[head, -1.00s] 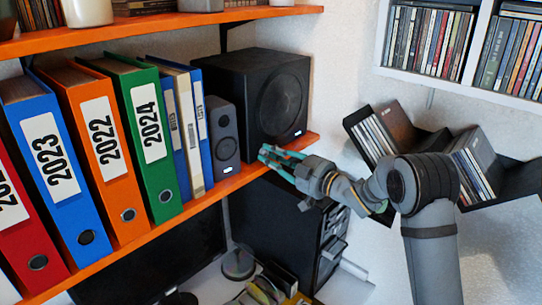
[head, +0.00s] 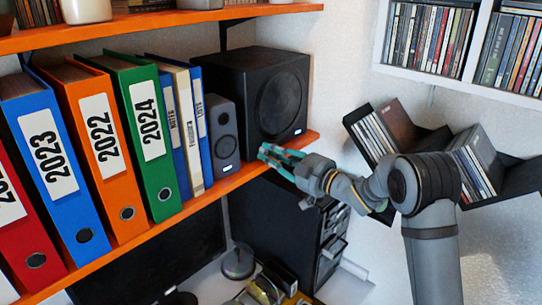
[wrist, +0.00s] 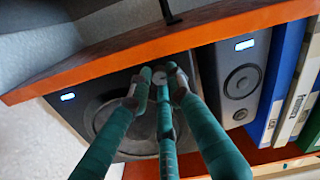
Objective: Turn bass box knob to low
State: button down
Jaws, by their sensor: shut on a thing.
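The bass box (head: 281,105) is a large black speaker box with a round cone, standing at the right end of the orange shelf. In the wrist view the bass box (wrist: 84,84) appears upside down. My gripper (head: 265,153) has green fingers at the lower front of the box. In the wrist view its three fingers (wrist: 160,78) close together over the lower front, around the small round knob (wrist: 159,76). The knob is mostly hidden by the fingertips, so its setting cannot be read. In the head view the fingers hide it fully.
A small grey speaker (head: 222,135) stands left of the box, beside several binders (head: 150,130). The orange shelf edge (head: 235,182) runs just under my fingers. Tilted black disc racks (head: 430,142) hang behind my arm on the right wall.

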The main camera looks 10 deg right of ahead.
jog(key=shift+n+b, duration=0.3)
jog(key=shift+b, duration=0.35)
jog(key=n+b, duration=0.2)
jog(key=b, duration=0.2)
jog(key=shift+a+f, duration=0.1)
jog(key=shift+f, duration=0.05)
jog(key=n+b, duration=0.3)
jog(key=b, duration=0.1)
jog(key=shift+r+n+b, duration=0.25)
jog(key=shift+n+b, duration=0.75)
jog(key=shift+b, duration=0.2)
jog(key=c, duration=1.6)
grip_release()
jog(key=shift+s+f, duration=0.1)
